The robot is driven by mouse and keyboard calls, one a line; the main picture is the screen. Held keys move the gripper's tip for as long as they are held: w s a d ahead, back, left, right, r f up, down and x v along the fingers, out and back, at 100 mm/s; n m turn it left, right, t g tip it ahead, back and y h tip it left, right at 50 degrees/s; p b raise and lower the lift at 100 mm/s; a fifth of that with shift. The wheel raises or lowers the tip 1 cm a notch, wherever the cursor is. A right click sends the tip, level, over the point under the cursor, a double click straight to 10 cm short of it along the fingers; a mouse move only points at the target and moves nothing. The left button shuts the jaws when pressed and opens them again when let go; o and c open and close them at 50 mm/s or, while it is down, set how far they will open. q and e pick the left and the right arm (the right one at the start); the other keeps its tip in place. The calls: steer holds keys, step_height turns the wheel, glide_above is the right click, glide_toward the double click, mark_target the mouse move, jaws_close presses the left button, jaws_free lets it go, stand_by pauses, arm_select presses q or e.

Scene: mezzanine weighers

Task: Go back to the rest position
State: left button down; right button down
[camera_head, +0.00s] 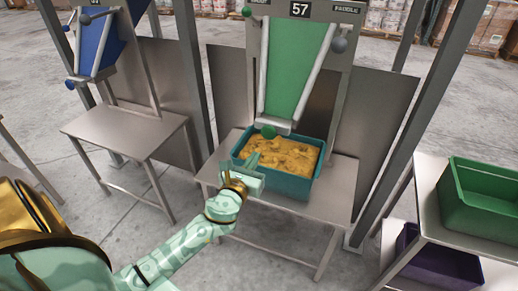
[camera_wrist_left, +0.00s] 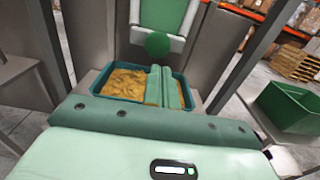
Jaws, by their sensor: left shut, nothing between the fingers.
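My left gripper (camera_head: 254,160) reaches in from the left, with its fingers over the near left edge of a teal crate (camera_head: 283,186). The fingers are shut with nothing between them; they also show closed together in the left wrist view (camera_wrist_left: 164,86). The crate holds a yellow-brown loose mass (camera_head: 290,155), which also shows in the left wrist view (camera_wrist_left: 127,83). I cannot tell whether the fingertips touch the crate or its contents. My right gripper is in neither view.
The crate stands on a steel table (camera_head: 326,205) below a green chute (camera_head: 295,65) marked 57. An empty steel table (camera_head: 125,134) stands left below a blue chute (camera_head: 96,42). A green crate (camera_head: 485,205) and a purple crate (camera_head: 440,265) sit on a stand at right. Grey posts flank the chute.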

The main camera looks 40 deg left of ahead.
arm_select(q)
steer(key=shift+v, duration=0.8)
steer(key=shift+f, duration=0.1)
steer(key=s+f+n+g+h, duration=0.1)
steer(key=s+f+n+g, duration=0.2)
steer(key=s+f+n, duration=0.5)
steer(key=s+f+n+g, duration=0.1)
steer(key=f+n+g, duration=0.3)
steer(key=f, duration=0.9)
steer(key=s+f+n+g+h, duration=0.1)
steer(key=s+f+n+g, duration=0.1)
steer(key=s+f+n, duration=0.5)
steer(key=s+d+f+n+g, duration=0.2)
steer(key=s+f, duration=0.4)
steer(key=s, duration=0.4)
steer(key=s+d+f+n+g+h, duration=0.1)
steer(key=s+d+f+n+g, duration=0.2)
steer(key=s, duration=0.7)
steer(key=s+d+f+n+g+h, duration=0.1)
steer(key=s+d+f+n+g, duration=0.2)
steer(key=s+f, duration=0.6)
steer(key=s+n, duration=0.2)
steer(key=shift+n, duration=0.4)
